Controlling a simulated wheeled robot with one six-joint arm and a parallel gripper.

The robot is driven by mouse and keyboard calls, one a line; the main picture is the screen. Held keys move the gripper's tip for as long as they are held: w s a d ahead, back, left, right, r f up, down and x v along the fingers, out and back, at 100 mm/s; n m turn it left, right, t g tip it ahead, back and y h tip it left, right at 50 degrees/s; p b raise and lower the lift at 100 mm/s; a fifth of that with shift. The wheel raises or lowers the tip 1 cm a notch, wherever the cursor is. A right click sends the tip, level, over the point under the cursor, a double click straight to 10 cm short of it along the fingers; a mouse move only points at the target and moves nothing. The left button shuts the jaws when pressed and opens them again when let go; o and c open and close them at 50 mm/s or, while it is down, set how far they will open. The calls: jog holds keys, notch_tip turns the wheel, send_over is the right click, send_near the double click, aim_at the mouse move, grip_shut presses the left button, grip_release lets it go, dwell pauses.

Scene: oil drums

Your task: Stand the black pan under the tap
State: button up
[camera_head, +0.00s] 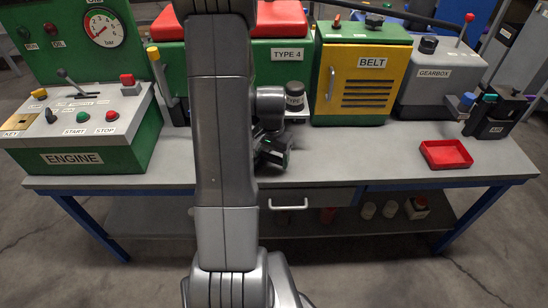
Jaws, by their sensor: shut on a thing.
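My gripper (272,153) is low over the middle of the bench, partly hidden behind my arm. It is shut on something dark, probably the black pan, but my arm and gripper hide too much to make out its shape. I see no black pan elsewhere. A small blue fitting (467,101), which may be a tap, sticks out low on the right side of the grey GEARBOX housing (436,85). I cannot tell whether the green TYPE 4 tank (262,62) has a tap, since my arm covers part of its front.
A red tray (446,154) lies at the bench's right front. The yellow-doored BELT cabinet (362,75), a black AIR unit (494,119) and the ENGINE panel (75,158) line the bench. The bench between gripper and red tray is clear.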

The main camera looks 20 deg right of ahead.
jog(key=shift+f+b, duration=0.45)
jog(key=shift+f, duration=0.05)
jog(key=o, duration=1.3)
notch_tip(320, 180, up, 14)
jog(key=shift+p, duration=0.6)
jog(key=shift+f, duration=0.15)
notch_tip(320, 180, down, 14)
jog(key=shift+r+b, duration=0.1)
jog(key=shift+b, duration=0.45)
jog(key=shift+r, duration=0.4)
